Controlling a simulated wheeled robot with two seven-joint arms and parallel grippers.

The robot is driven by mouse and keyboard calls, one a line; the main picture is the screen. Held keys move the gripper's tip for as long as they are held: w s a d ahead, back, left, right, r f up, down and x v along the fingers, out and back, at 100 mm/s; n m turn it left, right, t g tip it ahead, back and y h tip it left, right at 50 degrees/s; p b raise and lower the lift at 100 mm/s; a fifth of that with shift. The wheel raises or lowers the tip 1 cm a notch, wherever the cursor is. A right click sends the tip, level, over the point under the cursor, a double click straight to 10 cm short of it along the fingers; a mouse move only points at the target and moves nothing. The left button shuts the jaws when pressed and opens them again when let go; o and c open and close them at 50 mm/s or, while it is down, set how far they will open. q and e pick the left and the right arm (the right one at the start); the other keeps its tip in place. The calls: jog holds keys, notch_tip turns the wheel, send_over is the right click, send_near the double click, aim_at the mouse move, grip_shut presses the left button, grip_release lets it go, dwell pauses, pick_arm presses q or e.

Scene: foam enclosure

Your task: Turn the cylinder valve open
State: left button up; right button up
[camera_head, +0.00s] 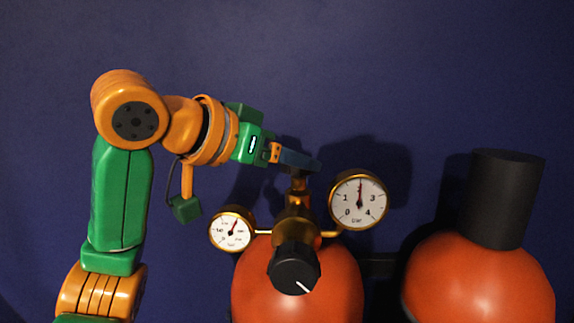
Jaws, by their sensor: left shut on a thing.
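An orange cylinder (337,286) stands at the bottom centre with a brass regulator on top. The cylinder valve (299,188) is the brass stem above the regulator; its top is largely hidden by my gripper. My left gripper (305,162) reaches in from the left and is shut on the top of the valve. A large gauge (358,200) sits right of the valve and a smaller gauge (232,229) left of it. A black knob (294,269) with a white mark faces me below the valve. My right gripper is not in view.
A second orange cylinder (477,284) with a black cap (506,199) stands at the right. A dark bracket (379,265) shows between the cylinders. A plain blue wall (300,60) is behind, and the space above the cylinders is clear.

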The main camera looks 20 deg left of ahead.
pick_arm(q)
jog(key=shift+s+d+r+n+t+y, duration=0.1)
jog(key=shift+d+n+t+y, duration=0.15)
jog(key=shift+n+y, duration=0.7)
jog(key=shift+d+n+t+y, duration=0.1)
jog(key=shift+n+t+y, duration=0.25)
jog(key=shift+n+y, duration=0.55)
jog(key=shift+y, duration=0.45)
jog(key=o, duration=1.4)
jog(key=shift+b, duration=0.3)
